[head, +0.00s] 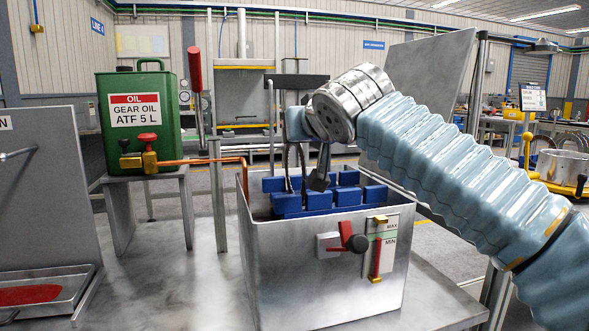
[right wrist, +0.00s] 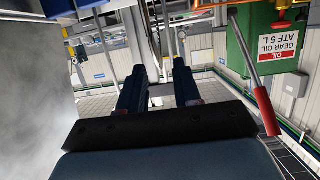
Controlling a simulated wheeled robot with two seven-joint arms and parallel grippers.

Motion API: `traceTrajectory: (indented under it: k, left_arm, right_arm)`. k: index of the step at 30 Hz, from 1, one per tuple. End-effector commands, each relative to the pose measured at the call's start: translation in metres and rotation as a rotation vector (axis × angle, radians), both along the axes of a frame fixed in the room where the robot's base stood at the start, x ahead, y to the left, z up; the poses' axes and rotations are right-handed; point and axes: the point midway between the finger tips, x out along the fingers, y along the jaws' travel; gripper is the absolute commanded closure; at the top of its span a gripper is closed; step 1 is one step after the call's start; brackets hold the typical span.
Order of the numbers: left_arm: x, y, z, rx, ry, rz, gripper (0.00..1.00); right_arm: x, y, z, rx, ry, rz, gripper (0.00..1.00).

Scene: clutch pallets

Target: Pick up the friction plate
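In the head view, a thin dark curved shape (head: 288,168), which looks like the friction plate seen at a steep angle, stands upright at the blue slotted rack (head: 345,196) inside the metal tank (head: 320,275). The gripper partly covers it, so its full outline is hidden. My right gripper (head: 309,168) hangs over the rack, close beside this shape. I cannot tell whether the gripper touches the plate. My left gripper is not in view.
A green oil can (head: 137,140) stands on a metal stand at the left, with a copper pipe (head: 205,162) leading to the tank. A red-handled lever (head: 195,75) stands upright behind. The tank front has a red valve (head: 354,242). A shallow tray (head: 45,292) lies at the lower left.

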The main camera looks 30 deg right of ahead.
Motion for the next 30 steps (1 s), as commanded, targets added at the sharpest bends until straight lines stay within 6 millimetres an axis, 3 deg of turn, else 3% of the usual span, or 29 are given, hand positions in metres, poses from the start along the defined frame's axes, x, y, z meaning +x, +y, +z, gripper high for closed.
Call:
traceTrajectory:
  k: [6, 15, 22, 30]
  left_arm:
    - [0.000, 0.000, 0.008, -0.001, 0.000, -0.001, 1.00]
    - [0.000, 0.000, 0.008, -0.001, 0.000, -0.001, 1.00]
    - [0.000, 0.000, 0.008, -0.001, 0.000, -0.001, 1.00]
    - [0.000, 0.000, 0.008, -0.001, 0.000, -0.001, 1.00]
  right_arm:
    - [0.032, -0.006, -0.009, 0.002, 0.003, 0.000, 0.67]
    - [0.038, -0.008, -0.012, 0.001, 0.000, 0.001, 0.67]
    - [0.037, -0.008, -0.012, 0.001, 0.000, 0.001, 1.00]
    - [0.037, -0.008, -0.012, 0.000, 0.000, 0.001, 1.00]
